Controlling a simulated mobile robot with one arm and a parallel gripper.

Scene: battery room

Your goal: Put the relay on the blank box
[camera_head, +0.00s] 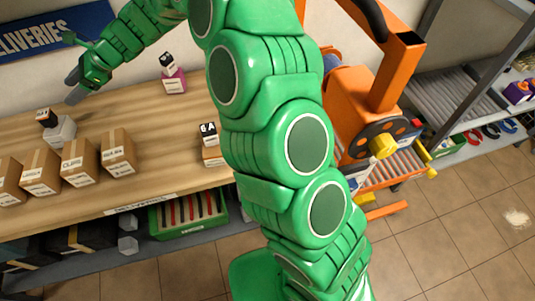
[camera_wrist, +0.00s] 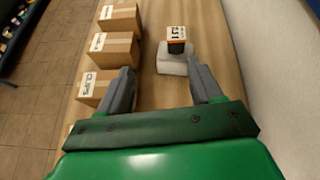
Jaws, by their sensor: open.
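My gripper (camera_head: 74,87) is open and empty above the left part of the wooden table. In the wrist view its two fingers (camera_wrist: 162,75) point toward a plain white box (camera_wrist: 172,65), apart from it. No print shows on this box, which looks like the blank box; it also shows in the head view (camera_head: 62,134). A small orange and black block with a pale marked top (camera_wrist: 176,39) rests on it. Other small blocks are a black and white one (camera_head: 168,62) on a pink box (camera_head: 175,84) and a black one marked 6A (camera_head: 208,131). I cannot tell which block is the relay.
Several labelled cardboard boxes (camera_head: 80,162) stand in a row along the table's near side. The 6A block sits on a low labelled box (camera_head: 213,156). The table (camera_head: 150,120) is clear in the middle. An orange machine (camera_head: 365,110) stands to the right.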

